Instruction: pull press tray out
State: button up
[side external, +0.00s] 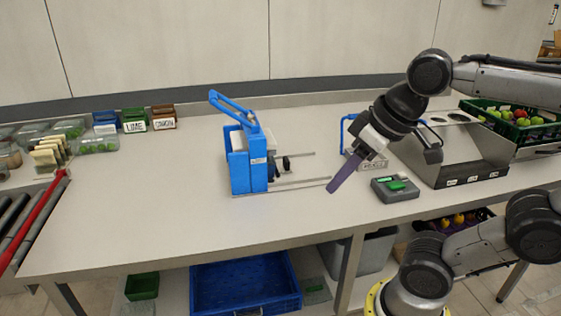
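The blue press (240,165) stands upright near the middle of the bench, with its blue handle (232,107) slanting up to the left. Thin metal rails (300,182) stick out of its right side. Small black knobs (285,163) show between the rails. I cannot clearly make out the tray in the press. My gripper (332,188) hangs tilted over the bench to the right of the press, near the rail ends and apart from the press body. Its purple fingers overlap in this view, so I cannot tell if they are open or shut.
A dark grey device with green parts (395,189) lies right of my gripper. A metal stand (450,160) and a green crate of produce (478,105) are further right. Labelled boxes (135,120) and containers sit at the left back.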

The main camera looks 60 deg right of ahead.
jog(key=w+d+r+m+g, duration=0.1)
jog(key=w+d+r+m, duration=0.1)
jog(key=w+d+r, duration=0.45)
jog(key=w+d+r+m+g, duration=0.1)
jog(key=w+r, duration=0.3)
jog(key=w, duration=0.6)
jog(key=m+g, duration=0.4)
jog(key=m, duration=0.1)
send_over(286, 159)
notch_tip(286, 159, down, 19)
notch_tip(286, 159, down, 13)
jog(key=shift+d+f, duration=0.1)
grip_shut()
